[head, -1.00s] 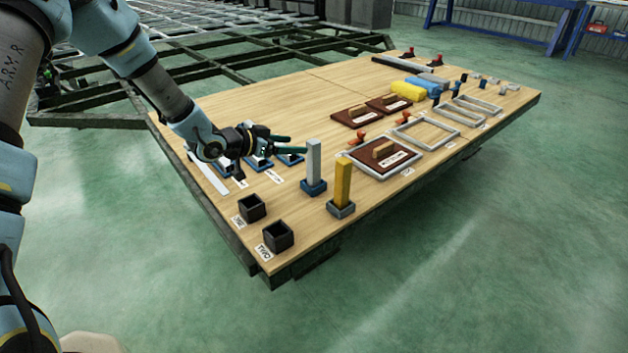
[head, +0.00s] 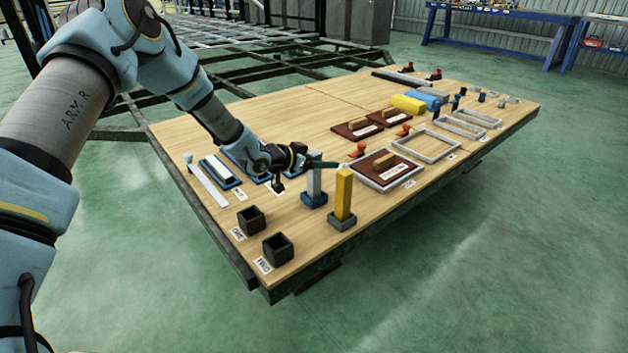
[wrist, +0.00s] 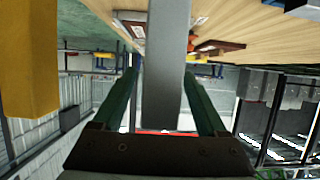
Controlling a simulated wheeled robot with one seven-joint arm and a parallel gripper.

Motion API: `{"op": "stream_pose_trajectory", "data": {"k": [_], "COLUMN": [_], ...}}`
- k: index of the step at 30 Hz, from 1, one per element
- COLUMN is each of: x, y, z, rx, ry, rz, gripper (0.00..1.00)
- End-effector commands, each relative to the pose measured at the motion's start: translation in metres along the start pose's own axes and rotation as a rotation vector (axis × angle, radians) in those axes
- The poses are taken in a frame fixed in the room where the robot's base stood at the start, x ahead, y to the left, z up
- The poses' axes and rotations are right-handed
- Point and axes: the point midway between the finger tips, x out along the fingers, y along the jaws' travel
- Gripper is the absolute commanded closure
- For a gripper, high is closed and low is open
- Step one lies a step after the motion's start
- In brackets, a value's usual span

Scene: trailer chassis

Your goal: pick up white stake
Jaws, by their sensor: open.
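The white stake (head: 314,184) stands upright in a blue square base (head: 314,200) near the front of the wooden board. My gripper (head: 322,164) is level with the stake's upper part, with its dark green fingers reaching past it. In the wrist view, the pale grey stake (wrist: 168,65) runs between the two fingers of my gripper (wrist: 163,90). The fingers are open, with a gap visible on both sides of the stake. The stake's top is partly hidden by the gripper in the head view.
A yellow stake (head: 343,192) in a grey base stands just right of the white one, also at left in the wrist view (wrist: 28,60). Two black open boxes (head: 278,248) sit at the front corner. A brown panel with a handle (head: 385,166) lies behind right.

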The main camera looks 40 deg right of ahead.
Motion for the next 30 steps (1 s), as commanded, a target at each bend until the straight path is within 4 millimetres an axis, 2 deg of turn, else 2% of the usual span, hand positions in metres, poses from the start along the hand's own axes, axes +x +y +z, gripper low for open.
{"op": "stream_pose_trajectory", "data": {"k": [5, 24, 30], "x": [-0.0004, -0.0007, -0.0007], "y": [-0.0003, -0.0005, -0.0005], "z": [0.0, 0.0001, 0.0001], "rx": [0.0, 0.0, 0.0], "ry": [0.0, 0.0, 0.0], "rz": [-0.001, -0.001, -0.001], "gripper": [0.26, 0.98, 1.0]}}
